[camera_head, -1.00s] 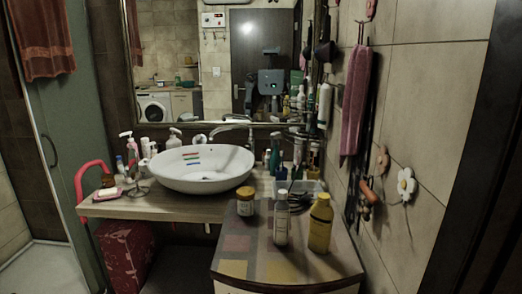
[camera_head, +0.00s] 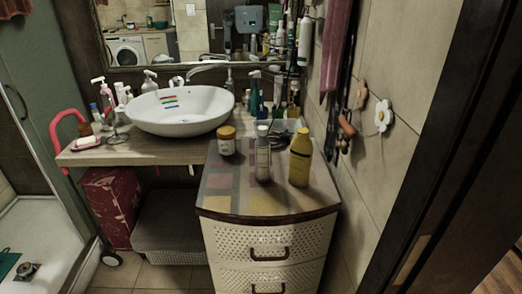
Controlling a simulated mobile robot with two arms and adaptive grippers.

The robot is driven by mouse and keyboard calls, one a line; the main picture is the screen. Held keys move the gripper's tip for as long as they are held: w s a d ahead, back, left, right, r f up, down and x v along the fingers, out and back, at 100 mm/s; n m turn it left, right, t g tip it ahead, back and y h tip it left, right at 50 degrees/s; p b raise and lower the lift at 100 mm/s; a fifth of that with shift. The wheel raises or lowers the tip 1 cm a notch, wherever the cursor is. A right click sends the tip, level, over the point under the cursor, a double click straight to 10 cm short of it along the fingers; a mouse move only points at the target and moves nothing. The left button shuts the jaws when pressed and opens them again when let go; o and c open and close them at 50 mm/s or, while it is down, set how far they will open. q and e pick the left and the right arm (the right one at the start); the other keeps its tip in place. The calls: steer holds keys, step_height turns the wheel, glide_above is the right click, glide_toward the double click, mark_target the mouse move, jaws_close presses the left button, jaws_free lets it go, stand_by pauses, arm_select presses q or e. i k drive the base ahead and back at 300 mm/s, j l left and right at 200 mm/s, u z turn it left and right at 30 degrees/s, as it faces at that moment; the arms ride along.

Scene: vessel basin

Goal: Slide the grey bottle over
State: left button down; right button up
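The grey bottle (camera_head: 263,158) stands upright on the patterned top of a drawer cabinet (camera_head: 232,197). A yellow bottle (camera_head: 300,158) stands upright just to its right, with a small gap between them. A small jar with a yellow lid (camera_head: 226,142) stands behind and to the left of the grey bottle. Neither of my grippers shows in the head view.
A white basin (camera_head: 180,112) sits on the wooden counter to the left, with several toiletries around it. More bottles (camera_head: 256,92) stand behind the cabinet top by the wall. The cabinet top's front left part is bare. A dark door frame (camera_head: 420,150) rises at the right.

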mark_target(262, 145)
steer(key=j+u, duration=0.15)
steer(key=j, duration=0.25)
steer(key=i+j+u, duration=0.1)
steer(key=j, duration=0.35)
steer(key=i+j+u, duration=0.15)
steer(key=j, duration=0.25)
